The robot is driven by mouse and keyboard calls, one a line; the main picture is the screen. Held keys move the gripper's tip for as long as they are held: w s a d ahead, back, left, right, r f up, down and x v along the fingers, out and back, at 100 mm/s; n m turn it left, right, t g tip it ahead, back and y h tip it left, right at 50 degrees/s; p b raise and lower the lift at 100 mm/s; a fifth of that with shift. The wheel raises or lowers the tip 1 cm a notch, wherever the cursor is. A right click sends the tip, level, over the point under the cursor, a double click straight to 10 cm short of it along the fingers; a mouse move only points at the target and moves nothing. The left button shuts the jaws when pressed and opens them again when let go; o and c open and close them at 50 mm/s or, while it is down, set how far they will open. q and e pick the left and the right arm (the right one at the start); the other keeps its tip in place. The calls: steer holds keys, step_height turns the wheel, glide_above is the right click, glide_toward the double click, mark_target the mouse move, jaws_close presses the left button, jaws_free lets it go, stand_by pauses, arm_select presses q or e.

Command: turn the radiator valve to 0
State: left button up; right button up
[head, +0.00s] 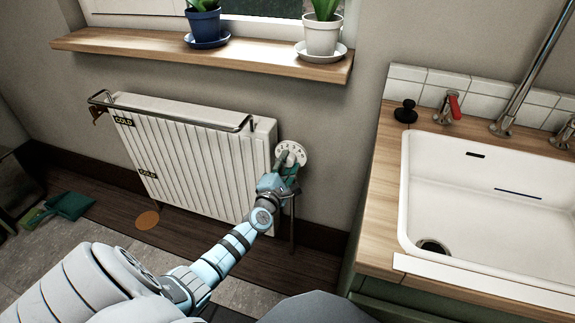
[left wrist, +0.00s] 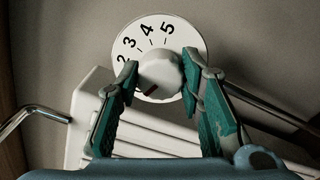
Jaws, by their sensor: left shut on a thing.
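The radiator valve has a round white dial (head: 292,147) at the right end of the white radiator (head: 185,155). In the left wrist view the dial (left wrist: 192,35) shows the numbers 2, 3, 4 and 5. The white knob (left wrist: 160,75) sits at its centre. A dark red mark on the knob is at its lower left, near the left finger; it does not line up with any number I can see. My left gripper (head: 286,168) is shut on the knob, one teal finger on each side. The dial's lower part is hidden. My right gripper is out of view.
A metal rail (head: 180,110) runs along the radiator's top. A wooden sill (head: 150,48) with a blue pot (head: 205,27) and a white pot (head: 321,37) is above. A counter with a white sink (head: 480,195) stands to the right. A teal dustpan (head: 70,205) lies on the floor.

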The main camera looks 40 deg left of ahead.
arm_select(q)
steer(key=shift+n, duration=0.5)
steer(key=o, duration=1.2)
steer(key=shift+c, duration=0.2)
steer(key=v, duration=1.2)
steer(key=shift+w+d, duration=0.1)
